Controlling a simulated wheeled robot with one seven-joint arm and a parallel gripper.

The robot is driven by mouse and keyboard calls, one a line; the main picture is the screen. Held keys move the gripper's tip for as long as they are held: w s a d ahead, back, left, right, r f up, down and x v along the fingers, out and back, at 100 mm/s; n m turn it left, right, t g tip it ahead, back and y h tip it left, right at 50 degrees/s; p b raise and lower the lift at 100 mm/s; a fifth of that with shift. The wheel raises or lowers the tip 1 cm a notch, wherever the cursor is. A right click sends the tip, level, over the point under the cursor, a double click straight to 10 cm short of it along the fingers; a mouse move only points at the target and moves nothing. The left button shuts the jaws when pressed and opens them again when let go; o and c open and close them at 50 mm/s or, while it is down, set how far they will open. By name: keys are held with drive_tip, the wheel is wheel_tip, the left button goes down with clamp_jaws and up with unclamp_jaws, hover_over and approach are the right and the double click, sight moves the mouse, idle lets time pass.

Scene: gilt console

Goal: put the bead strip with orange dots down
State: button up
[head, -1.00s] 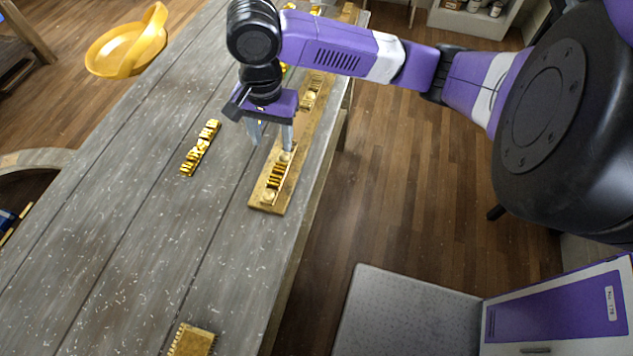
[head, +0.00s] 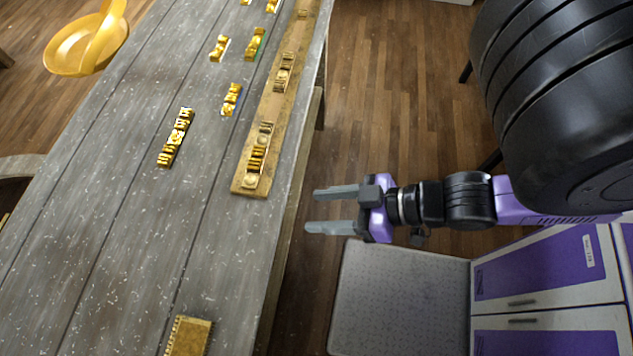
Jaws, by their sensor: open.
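Several gold bead strips lie on the grey table, and I cannot make out orange dots on any of them. One strip (head: 257,157) lies on the near end of a long wooden board (head: 272,108) along the table's right edge. Another strip (head: 284,73) lies farther up the board. A longer gold strip (head: 176,137) lies on the bare table left of the board. My gripper (head: 313,210) is open and empty. It is right of the table edge, apart from all the strips, with its fingers pointing left.
Smaller gold pieces (head: 232,99) lie left of the board, more of them farther back. A gold comb-edged block (head: 188,337) is at the table's near end. The table (head: 110,215) is clear at the left.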

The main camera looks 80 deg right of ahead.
drive_tip(key=a+r+n+t, duration=0.1)
drive_tip(key=a+r+t, duration=0.1)
drive_tip(key=a+r, duration=0.3)
drive_tip(key=shift+w+r+t+h, duration=0.25)
drive_tip(key=shift+r+t+h, duration=0.05)
drive_tip(key=shift+r, duration=0.35)
